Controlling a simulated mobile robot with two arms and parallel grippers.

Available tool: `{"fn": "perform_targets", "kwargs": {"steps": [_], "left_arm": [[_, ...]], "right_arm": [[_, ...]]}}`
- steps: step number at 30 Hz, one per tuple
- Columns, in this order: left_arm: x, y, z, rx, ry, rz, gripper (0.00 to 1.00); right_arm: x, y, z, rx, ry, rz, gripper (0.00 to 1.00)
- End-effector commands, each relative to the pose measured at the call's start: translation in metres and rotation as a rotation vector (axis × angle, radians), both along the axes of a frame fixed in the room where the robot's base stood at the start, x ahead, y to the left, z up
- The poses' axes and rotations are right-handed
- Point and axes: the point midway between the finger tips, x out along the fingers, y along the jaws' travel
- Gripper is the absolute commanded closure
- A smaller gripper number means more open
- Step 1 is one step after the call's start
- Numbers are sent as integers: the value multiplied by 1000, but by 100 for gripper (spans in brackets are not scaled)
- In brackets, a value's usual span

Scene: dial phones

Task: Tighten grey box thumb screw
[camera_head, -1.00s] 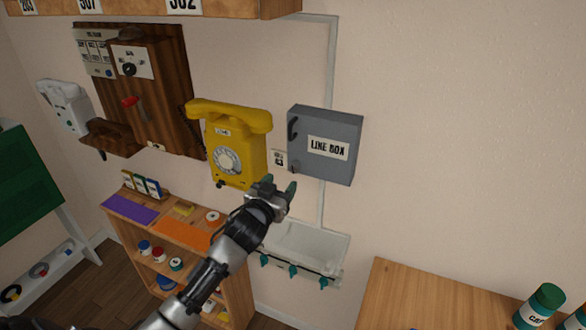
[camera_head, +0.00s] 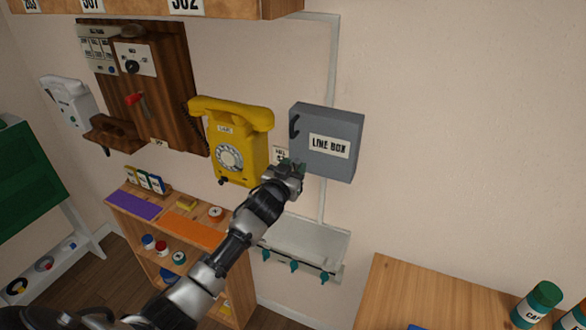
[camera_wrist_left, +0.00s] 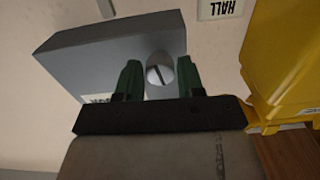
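The grey box (camera_head: 335,120), labelled LINE BOX, is fixed to the wall. My left gripper (camera_head: 291,165) is at its lower left corner. In the left wrist view the box (camera_wrist_left: 80,55) fills the upper left. Its round, slotted thumb screw (camera_wrist_left: 160,73) shows between the two green fingertips of my left gripper (camera_wrist_left: 159,80). The fingers are open, one on each side of the screw, with a gap visible on both sides. In the head view the gripper hides the screw. My right gripper is not in view.
A yellow dial phone (camera_head: 232,140) hangs close to the left of the gripper and also shows in the left wrist view (camera_wrist_left: 285,65). A white tray (camera_head: 305,240) with teal hooks is below the box. A wooden shelf (camera_head: 240,270) stands lower left.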

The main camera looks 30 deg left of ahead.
Motion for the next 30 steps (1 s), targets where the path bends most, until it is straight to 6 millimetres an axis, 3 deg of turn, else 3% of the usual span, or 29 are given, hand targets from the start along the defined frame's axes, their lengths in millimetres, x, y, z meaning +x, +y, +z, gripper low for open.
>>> {"fn": "perform_targets", "kwargs": {"steps": [1,6,17,30], "left_arm": [[0,0,0,0,0,0,69],[0,0,0,0,0,0,93],[0,0,0,67,5,0,93],[0,0,0,422,24,-1,93]], "right_arm": [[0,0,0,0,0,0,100],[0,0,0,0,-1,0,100],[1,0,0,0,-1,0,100],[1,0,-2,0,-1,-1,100]]}}
